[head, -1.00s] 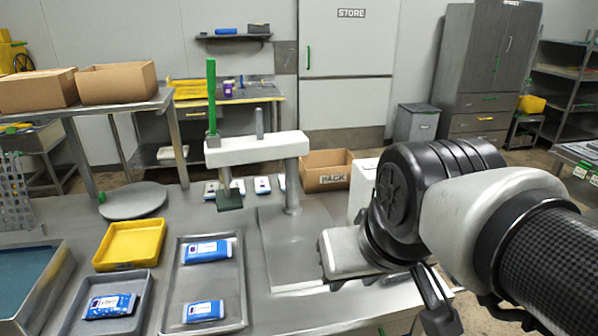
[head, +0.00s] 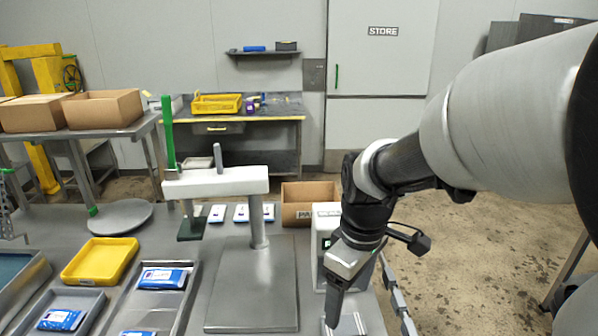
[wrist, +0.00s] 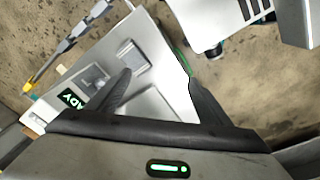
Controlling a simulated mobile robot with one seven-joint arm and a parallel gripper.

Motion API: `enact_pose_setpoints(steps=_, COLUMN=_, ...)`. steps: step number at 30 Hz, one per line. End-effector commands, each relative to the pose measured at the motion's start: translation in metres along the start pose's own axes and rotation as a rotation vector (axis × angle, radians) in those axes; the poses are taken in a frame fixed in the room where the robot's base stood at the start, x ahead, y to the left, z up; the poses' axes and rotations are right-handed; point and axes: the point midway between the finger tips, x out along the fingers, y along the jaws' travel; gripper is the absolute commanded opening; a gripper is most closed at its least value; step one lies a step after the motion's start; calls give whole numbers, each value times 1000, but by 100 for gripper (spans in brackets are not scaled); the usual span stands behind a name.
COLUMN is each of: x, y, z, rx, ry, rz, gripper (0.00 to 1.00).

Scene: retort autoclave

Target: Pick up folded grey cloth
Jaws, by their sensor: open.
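I cannot make out the folded grey cloth for certain in either view. In the wrist view, a small grey square (wrist: 133,56) shows on a pale metal surface, just beyond my left finger. I cannot tell whether it is cloth or a fixed part. In the head view my gripper (head: 334,312) points down at the right end of the bench, beside a pale box-shaped machine (head: 322,240). The arm hides part of that area.
A white press (head: 216,181) with a green lever stands on the bench. A yellow tray (head: 78,281) and a grey metal tray (head: 187,312) with blue packs are at left. A cardboard box (head: 309,203) stands behind. Open floor (head: 480,240) lies right of the bench.

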Motion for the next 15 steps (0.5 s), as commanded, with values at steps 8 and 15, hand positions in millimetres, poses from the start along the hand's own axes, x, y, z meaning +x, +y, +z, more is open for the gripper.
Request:
enact_pose_setpoints(steps=8, x=41, y=68, z=-36, rx=-630, ry=-55, rz=-52, gripper=73)
enact_pose_setpoints(steps=15, x=66, y=83, z=-44, rx=-797, ry=-47, rz=-65, gripper=73)
